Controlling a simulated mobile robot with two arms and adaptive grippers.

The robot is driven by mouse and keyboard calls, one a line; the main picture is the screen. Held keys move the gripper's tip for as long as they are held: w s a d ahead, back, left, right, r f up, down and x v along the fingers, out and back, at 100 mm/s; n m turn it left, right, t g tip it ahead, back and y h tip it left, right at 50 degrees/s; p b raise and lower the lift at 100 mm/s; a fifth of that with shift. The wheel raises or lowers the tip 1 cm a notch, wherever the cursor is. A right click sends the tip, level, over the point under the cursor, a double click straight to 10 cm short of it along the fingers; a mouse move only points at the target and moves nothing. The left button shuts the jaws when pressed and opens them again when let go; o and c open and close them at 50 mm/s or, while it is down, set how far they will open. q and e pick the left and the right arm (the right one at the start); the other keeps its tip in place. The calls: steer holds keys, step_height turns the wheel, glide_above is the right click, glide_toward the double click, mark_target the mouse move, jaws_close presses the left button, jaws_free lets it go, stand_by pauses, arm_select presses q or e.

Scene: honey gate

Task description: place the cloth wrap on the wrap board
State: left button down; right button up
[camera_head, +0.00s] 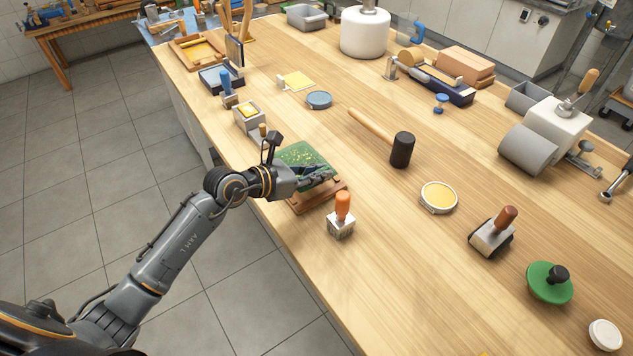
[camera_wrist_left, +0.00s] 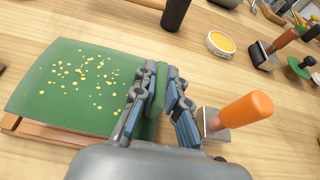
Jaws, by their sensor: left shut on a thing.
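The cloth wrap (camera_head: 302,156) is a flat green sheet with small yellow specks; it also shows in the left wrist view (camera_wrist_left: 65,88). My left gripper (camera_head: 324,173) is shut on its right edge, with green showing between the fingers (camera_wrist_left: 163,102) in the wrist view. The brown wooden wrap board (camera_head: 322,200) lies under the wrap, and its front edge (camera_wrist_left: 45,136) shows below the green sheet. The wrap covers most of the board. I cannot tell whether the wrap touches the board. My right gripper is not in view.
An orange-handled metal stamp (camera_head: 341,222) stands close to the board, just beside my left gripper. A black-headed mallet (camera_head: 402,150) and a round yellow tin (camera_head: 438,197) lie farther right. A small box (camera_head: 248,117) stands behind the board. The table's left edge is near.

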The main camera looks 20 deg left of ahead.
mark_target(317, 192)
arm_select(q)
steer(key=shift+w+a+f, duration=0.25)
steer(key=shift+w+f, duration=0.2)
steer(key=shift+f, duration=0.25)
steer(key=f, duration=0.3)
steer(key=shift+w+f, duration=0.2)
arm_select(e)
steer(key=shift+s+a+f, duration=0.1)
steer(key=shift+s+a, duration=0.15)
arm_select(q)
steer(key=shift+a, duration=0.1)
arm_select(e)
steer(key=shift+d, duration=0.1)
arm_select(q)
steer(key=shift+f, duration=0.2)
steer(key=c, duration=1.4)
jaws_free()
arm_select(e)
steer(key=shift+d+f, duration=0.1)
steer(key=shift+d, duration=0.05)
arm_select(q)
steer(key=shift+r, duration=0.15)
